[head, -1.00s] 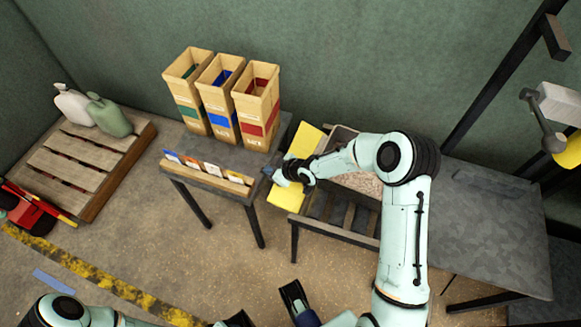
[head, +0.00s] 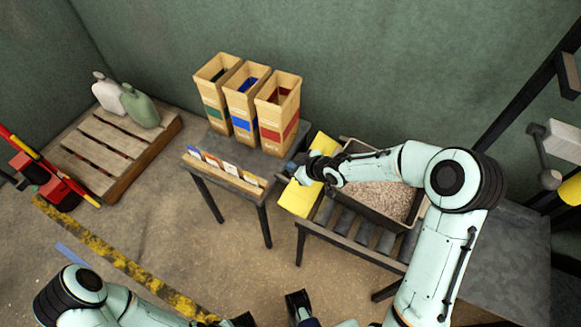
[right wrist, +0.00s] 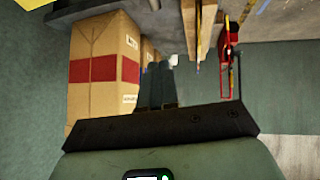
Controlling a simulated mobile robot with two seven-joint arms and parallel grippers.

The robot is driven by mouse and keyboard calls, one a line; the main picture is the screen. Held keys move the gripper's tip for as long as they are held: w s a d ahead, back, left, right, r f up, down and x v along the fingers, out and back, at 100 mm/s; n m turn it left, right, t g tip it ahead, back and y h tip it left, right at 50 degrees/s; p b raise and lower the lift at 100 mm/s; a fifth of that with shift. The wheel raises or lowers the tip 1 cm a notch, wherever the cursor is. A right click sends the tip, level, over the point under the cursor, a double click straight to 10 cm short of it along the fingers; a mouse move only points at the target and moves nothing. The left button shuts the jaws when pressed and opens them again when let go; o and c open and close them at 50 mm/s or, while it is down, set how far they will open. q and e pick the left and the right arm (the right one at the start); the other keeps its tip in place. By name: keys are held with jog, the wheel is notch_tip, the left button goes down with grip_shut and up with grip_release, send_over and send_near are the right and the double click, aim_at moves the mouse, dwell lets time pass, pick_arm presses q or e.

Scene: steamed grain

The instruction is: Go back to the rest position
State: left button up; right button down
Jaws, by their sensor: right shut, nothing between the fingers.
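My right gripper (head: 294,171) is shut and empty. In the head view it hangs in front of the tall box with the red band (head: 278,112), near the right end of the card rack (head: 226,174). It overlaps the yellow flaps (head: 298,199) in the picture; I cannot tell whether it touches them.
A bin of grain (head: 379,196) sits on a slatted stand, partly behind my right arm. A grey table (head: 510,250) stands at the right. A wooden pallet (head: 112,146) with two jugs is at the left. The middle floor is open.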

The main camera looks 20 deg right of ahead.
pick_arm(q)
jog(key=shift+s+r, duration=0.1)
jog(key=shift+r, duration=0.15)
pick_arm(e)
jog(key=shift+s+r, duration=0.25)
jog(key=shift+r, duration=0.35)
jog(key=s+a+f+m+g+y+p, duration=0.1)
jog(key=s+a+f+m+g+p, duration=0.25)
jog(key=s+f, duration=0.4)
jog(key=s+a+f+m+g+p, duration=0.2)
jog(key=s+a+f+m, duration=0.15)
jog(key=s+f, duration=0.35)
pick_arm(q)
notch_tip(320, 180, up, 8)
jog(key=w+p, duration=0.2)
jog(key=shift+w, duration=0.2)
pick_arm(e)
jog(key=s+f+m+g, duration=0.1)
jog(key=s+m+g, duration=0.1)
jog(key=s, duration=0.6)
jog(key=s+a+f+m+g+h, duration=0.1)
jog(key=s+f+m+g, duration=0.1)
jog(key=s, duration=0.7)
jog(key=shift+s+a, duration=0.15)
jog(key=shift+s, duration=0.1)
